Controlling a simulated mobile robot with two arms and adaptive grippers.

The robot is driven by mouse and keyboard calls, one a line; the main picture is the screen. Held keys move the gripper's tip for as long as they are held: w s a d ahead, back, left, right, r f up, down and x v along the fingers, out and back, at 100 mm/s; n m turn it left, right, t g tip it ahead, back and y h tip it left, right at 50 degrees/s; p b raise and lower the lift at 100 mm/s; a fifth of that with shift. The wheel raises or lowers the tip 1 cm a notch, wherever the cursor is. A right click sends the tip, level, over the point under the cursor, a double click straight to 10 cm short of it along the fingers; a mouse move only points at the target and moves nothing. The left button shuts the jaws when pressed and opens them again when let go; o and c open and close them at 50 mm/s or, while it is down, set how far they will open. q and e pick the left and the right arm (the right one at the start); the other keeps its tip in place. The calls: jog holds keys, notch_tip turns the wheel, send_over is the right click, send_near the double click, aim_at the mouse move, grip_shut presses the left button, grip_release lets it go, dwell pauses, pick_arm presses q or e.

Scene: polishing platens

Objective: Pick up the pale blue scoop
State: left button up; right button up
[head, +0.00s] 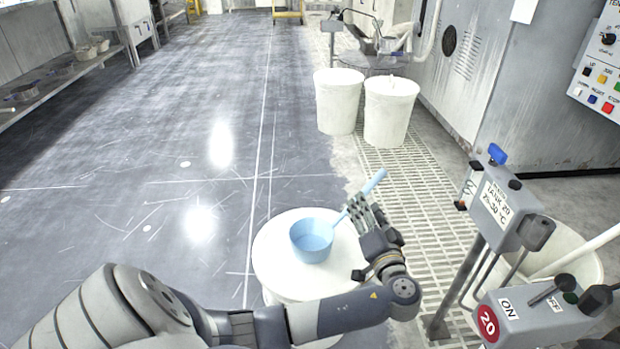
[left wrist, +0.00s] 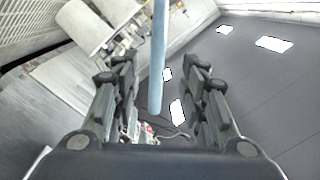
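The pale blue scoop (head: 312,241) sits on the round white lid of a drum, its bowl upright and its handle slanting up to the right. My left gripper (head: 360,212) is at the handle, to the right of the bowl. In the left wrist view the scoop's handle (left wrist: 158,55) runs between the two fingers of my left gripper (left wrist: 158,80). Clear gaps show on both sides, so the fingers are open and not closed on it. My right gripper is in neither view.
The white drum (head: 275,268) stands below the scoop. A control post (head: 503,205) rises at the right, with a switch box (head: 530,312) in front. Two white bins (head: 390,110) stand farther back on the floor grating. Dark floor (head: 150,190) lies open at the left.

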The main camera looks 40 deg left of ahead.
pick_arm(q)
jog(key=b+x, duration=0.1)
jog(key=x, duration=0.2)
jog(key=b+x, duration=0.1)
jog(key=x, duration=0.1)
jog(key=shift+w+a+f+b, duration=0.1)
jog(key=shift+f+b, duration=0.15)
jog(key=shift+b, duration=0.05)
grip_shut()
